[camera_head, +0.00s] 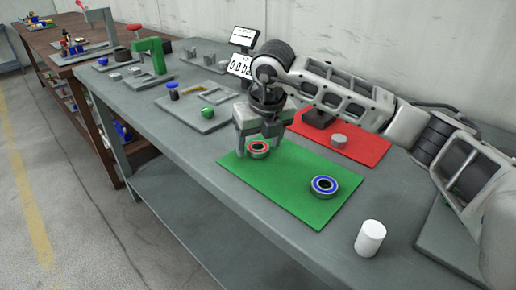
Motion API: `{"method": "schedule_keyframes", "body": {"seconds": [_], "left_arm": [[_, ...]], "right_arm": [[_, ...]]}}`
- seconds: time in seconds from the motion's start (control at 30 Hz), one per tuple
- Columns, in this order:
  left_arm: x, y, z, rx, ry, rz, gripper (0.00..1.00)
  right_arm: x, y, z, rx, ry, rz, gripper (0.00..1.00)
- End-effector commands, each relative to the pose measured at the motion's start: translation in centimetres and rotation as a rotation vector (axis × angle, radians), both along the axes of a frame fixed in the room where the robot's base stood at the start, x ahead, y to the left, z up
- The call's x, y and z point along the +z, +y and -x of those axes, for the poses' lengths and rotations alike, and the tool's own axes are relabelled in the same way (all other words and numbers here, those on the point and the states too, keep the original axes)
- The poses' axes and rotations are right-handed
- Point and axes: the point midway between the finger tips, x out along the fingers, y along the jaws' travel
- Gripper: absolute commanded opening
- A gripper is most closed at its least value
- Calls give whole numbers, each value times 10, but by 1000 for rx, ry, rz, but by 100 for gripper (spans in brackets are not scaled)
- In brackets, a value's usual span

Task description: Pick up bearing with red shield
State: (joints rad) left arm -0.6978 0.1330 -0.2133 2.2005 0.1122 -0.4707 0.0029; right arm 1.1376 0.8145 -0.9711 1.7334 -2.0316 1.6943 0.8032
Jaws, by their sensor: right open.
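The bearing with red shield (258,149) lies on the left part of the green mat (287,191). My right gripper (259,143) points down over this bearing, with its fingers apart around it. I cannot tell whether the fingers touch the bearing. A bearing with a blue shield (323,187) lies on the right part of the same mat, apart from the gripper. My left gripper is not in view.
A red mat (368,150) with a grey cylinder (338,141) lies behind the green one. A white cylinder (370,238) stands near the front edge. A grey plate (195,106) with small parts, a green press (150,55) and a display (241,65) stand farther back.

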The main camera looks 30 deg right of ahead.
Motion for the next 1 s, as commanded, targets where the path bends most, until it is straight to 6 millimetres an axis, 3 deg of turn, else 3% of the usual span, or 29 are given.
{"method": "schedule_keyframes", "body": {"seconds": [0.07, 0.23, 0.67, 0.87, 1.0], "left_arm": [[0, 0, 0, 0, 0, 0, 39], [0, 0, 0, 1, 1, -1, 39], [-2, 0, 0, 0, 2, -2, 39], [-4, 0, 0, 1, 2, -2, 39], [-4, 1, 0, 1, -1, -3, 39]], "right_arm": [[0, 0, 0, 0, 0, 0, 62], [0, 0, 0, 0, 0, 0, 17], [7, 0, 0, 0, -1, 0, 17], [34, 1, -1, 1, -6, -2, 17], [58, 8, 20, 3, -7, 0, 17]]}}
